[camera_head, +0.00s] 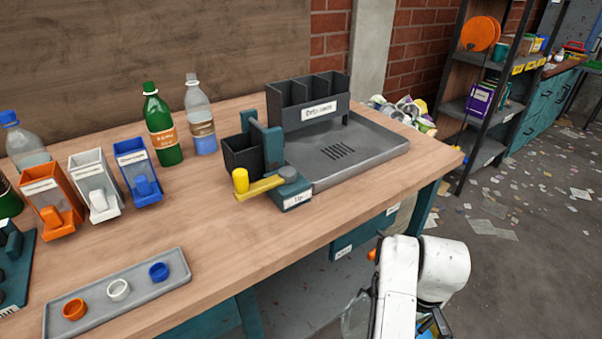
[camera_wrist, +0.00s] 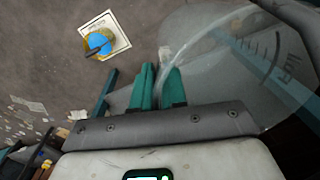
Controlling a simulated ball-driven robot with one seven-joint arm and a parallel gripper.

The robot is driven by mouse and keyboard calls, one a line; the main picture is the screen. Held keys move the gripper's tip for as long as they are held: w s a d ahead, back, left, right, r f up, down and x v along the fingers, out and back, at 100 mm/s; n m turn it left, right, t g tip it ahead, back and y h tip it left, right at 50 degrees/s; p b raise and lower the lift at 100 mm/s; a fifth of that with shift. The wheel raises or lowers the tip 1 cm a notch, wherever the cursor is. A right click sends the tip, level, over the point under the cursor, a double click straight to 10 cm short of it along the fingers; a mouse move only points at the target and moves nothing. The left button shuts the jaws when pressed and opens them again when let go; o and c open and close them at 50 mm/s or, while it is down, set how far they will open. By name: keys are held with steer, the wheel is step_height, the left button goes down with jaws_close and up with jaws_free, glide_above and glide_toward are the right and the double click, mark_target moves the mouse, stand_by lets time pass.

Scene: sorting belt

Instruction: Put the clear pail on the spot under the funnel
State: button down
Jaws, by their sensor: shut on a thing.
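The clear pail (camera_wrist: 225,60) fills the upper right of the wrist view, see-through, with dark measuring marks on its wall. My gripper (camera_wrist: 158,75) has its teal fingers closed on the pail's wall or rim; the exact contact is hard to see. In the head view a see-through part of the pail (camera_head: 355,317) shows low beside my white arm, below table height. On the table stands a grey station with a tray (camera_head: 385,150), dark slots and a black square hopper (camera_head: 242,156). I cannot tell for certain which part is the funnel.
The wooden table (camera_head: 225,235) also holds orange, white and blue dispensers (camera_head: 137,172), bottles (camera_head: 162,128) and a grey strip tray (camera_head: 120,318) with coloured rings. A yellow lever (camera_head: 258,186) juts from the station's front. A shelf (camera_head: 480,100) stands behind right. Papers litter the floor.

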steer(key=r+m+p, duration=0.1)
steer(key=r+p, duration=0.1)
steer(key=p, duration=0.2)
steer(key=r+m+p, duration=0.1)
steer(key=r+p, duration=0.2)
steer(key=p, duration=0.1)
steer(key=r+m+p, duration=0.2)
steer(key=r+p, duration=0.1)
steer(key=p, duration=0.1)
steer(key=shift+s+d, duration=0.25)
steer(key=shift+d, duration=0.1)
steer(key=shift+s+a+f+p, duration=0.35)
steer(key=shift+s+a+p, duration=0.2)
steer(key=shift+s+p, duration=0.25)
steer(key=shift+s+a+f+p, duration=0.35)
steer(key=shift+s+a+p, duration=0.15)
steer(key=shift+s+p, duration=0.2)
steer(key=shift+a, duration=0.1)
